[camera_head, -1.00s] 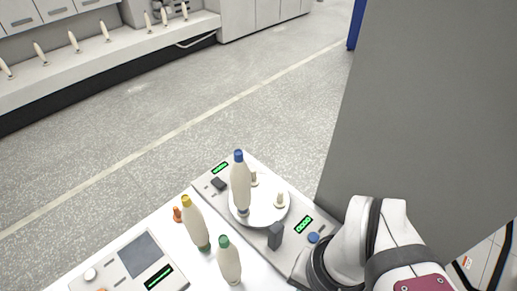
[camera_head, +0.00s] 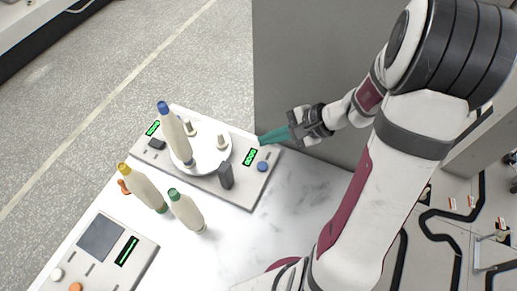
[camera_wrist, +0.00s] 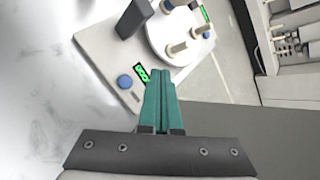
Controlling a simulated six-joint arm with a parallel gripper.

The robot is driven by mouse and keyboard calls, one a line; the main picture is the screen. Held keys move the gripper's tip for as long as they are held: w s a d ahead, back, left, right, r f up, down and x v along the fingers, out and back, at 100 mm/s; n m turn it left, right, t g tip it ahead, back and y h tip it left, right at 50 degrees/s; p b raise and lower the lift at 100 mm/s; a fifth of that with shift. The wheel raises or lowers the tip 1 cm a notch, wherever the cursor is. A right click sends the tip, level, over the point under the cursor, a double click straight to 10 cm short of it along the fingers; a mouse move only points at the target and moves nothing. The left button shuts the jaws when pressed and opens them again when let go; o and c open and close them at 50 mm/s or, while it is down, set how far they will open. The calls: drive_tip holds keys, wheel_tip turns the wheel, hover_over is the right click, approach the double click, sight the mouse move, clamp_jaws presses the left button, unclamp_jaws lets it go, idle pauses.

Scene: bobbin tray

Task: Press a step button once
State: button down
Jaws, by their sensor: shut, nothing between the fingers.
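A blue round button (camera_head: 262,166) sits on the right end of the grey turntable panel (camera_head: 235,190), beside a green display (camera_head: 250,157). It also shows in the wrist view (camera_wrist: 125,82), left of my fingertips. My gripper (camera_head: 262,141) has teal fingers shut together and empty, above the panel's right edge, apart from the button. In the wrist view the shut fingers (camera_wrist: 161,74) point toward the panel. A second panel (camera_head: 75,277) at the lower left has a white button (camera_head: 57,274) and an orange button (camera_head: 75,287).
A blue-capped bobbin (camera_head: 175,135) and short pegs stand on the white turntable (camera_head: 208,164). A dark grey post (camera_head: 226,177) stands in front of it. Yellow-capped (camera_head: 145,188) and green-capped (camera_head: 187,212) bobbins stand nearer. White table right of these is clear. A grey wall rises behind.

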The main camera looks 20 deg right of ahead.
sight(267, 165)
drive_tip(key=shift+f, duration=4.4)
drive_tip(key=shift+f, duration=0.4)
drive_tip(key=shift+f, duration=0.4)
drive_tip(key=shift+r, duration=0.85)
